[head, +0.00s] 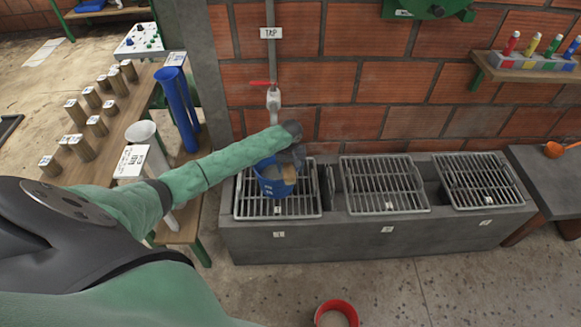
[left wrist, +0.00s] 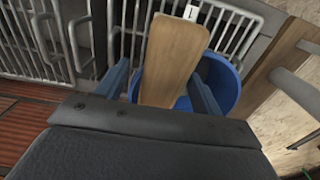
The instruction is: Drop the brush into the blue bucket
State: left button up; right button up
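The blue bucket (head: 268,187) stands on the left grate of the trough, and it also shows in the left wrist view (left wrist: 222,82). A wooden brush (left wrist: 172,55) lies between my left fingers in the wrist view, overlapping the bucket's opening and its far rim. A tan part of the brush (head: 289,173) shows at the bucket's mouth in the head view. My left gripper (head: 291,160) is right over the bucket. Its fingers (left wrist: 162,88) are spread, with a gap on each side of the brush. The brush's lower end is hidden. My right gripper is not in view.
The grey trough (head: 340,237) carries several metal grates, with free ones (head: 385,185) to the right. A tap (head: 273,98) is on the brick wall behind the bucket. A wooden bench (head: 110,110) stands left. A red bucket (head: 337,312) is on the floor.

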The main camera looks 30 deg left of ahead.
aim_at(291, 166)
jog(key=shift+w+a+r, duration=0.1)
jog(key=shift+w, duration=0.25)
pick_arm(q)
jog(key=shift+r, duration=0.1)
